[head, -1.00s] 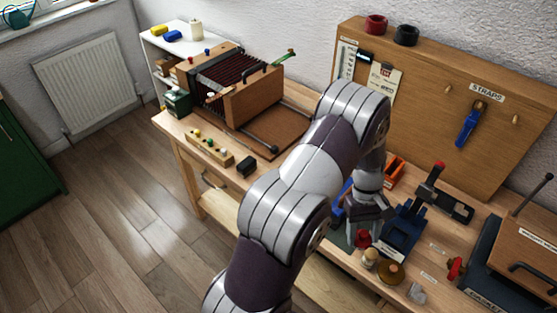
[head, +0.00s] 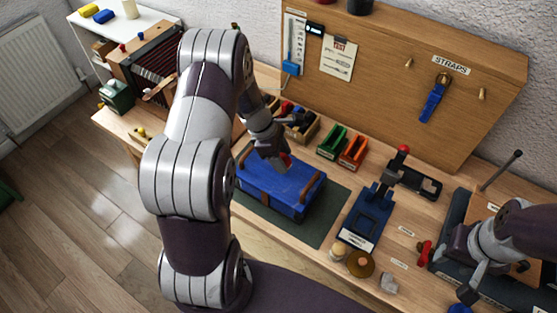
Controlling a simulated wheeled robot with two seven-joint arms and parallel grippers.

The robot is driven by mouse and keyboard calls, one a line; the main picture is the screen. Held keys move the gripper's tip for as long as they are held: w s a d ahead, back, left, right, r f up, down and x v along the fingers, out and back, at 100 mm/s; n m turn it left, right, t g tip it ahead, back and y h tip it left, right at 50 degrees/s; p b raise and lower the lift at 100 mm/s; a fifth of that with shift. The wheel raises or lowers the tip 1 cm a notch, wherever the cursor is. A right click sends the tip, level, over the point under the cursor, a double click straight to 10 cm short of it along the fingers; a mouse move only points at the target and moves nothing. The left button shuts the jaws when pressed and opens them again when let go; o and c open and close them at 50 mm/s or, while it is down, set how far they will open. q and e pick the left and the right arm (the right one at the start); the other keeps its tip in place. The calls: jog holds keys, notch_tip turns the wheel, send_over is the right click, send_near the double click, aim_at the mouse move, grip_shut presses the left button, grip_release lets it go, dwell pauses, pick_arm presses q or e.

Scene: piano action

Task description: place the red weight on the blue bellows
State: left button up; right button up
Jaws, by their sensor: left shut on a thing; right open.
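The blue bellows (head: 262,187), a blue box-like body with brown straps, lies on a dark green mat (head: 325,228) on the workbench. My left gripper (head: 282,164) is over the bellows' back part, shut on the red weight (head: 286,159). Only a small part of the weight shows; the fingers hide the rest. I cannot tell whether it touches the bellows' top. My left arm covers the bellows' left side. My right gripper (head: 470,284) is open and empty at the lower right, over the bench's right end.
Behind the bellows stand a box of small parts (head: 302,128), a green tray (head: 332,141) and an orange tray (head: 353,152). A blue press-like tool (head: 367,215) is to the right. A brass disc (head: 360,264) lies near the front edge.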

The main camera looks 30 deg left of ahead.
pick_arm(q)
jog(key=f, duration=0.3)
jog(key=f+p, duration=0.1)
jog(key=shift+a+f, duration=0.2)
jog(key=shift+a, duration=0.15)
jog(key=shift+a+f, duration=0.1)
jog(key=shift+f, duration=0.05)
jog(key=shift+w+f, duration=0.1)
jog(key=shift+f, duration=0.1)
jog(key=o, duration=1.3)
jog(key=shift+r, duration=0.25)
jog(key=shift+a+r, duration=0.1)
jog(key=shift+r, duration=0.2)
jog(key=b+v, duration=0.2)
jog(key=v, duration=0.9)
jog(key=shift+s+d+r+m+y+b, duration=0.25)
jog(key=shift+s+d+r+m+y, duration=0.5)
jog(key=shift+s+d+m, duration=2.15)
jog(key=shift+s+d+r+m+y+b, duration=0.25)
jog(key=shift+s+d+r+m+y, duration=0.85)
jog(key=shift+m, duration=3.35)
jog(key=shift+s+d+r+m+y+b, duration=0.25)
jog(key=shift+s+d+r+m+y, duration=0.15)
jog(key=shift+s+d+m, duration=2.65)
